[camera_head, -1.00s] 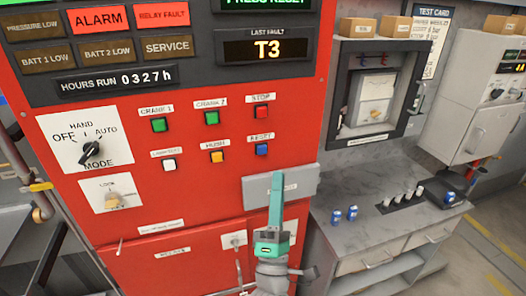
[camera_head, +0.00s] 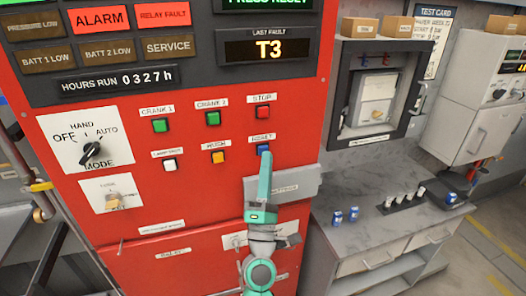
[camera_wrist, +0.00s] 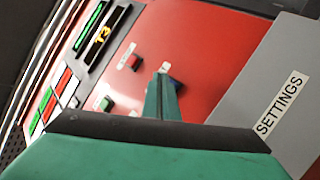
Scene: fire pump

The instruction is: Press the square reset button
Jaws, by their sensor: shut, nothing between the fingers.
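The blue square reset button (camera_head: 263,149) sits under the RESET label on the red panel (camera_head: 215,186), lowest at the right of the button rows. My green gripper (camera_head: 265,158) is shut with nothing between its fingers. In the head view its tip overlaps the lower part of the blue button. In the wrist view the shut fingers (camera_wrist: 163,88) reach the blue button (camera_wrist: 175,83), which shows just beside the tip. I cannot tell whether the tip touches it or the button is pushed in.
A yellow HUSH button (camera_head: 218,157) is left of reset and a red STOP button (camera_head: 262,112) is above it. A grey SETTINGS cover (camera_wrist: 275,85) stands close beside my gripper. The ALARM (camera_head: 98,18) and RELAY FAULT (camera_head: 163,15) lamps are lit, and the display (camera_head: 267,48) reads T3.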

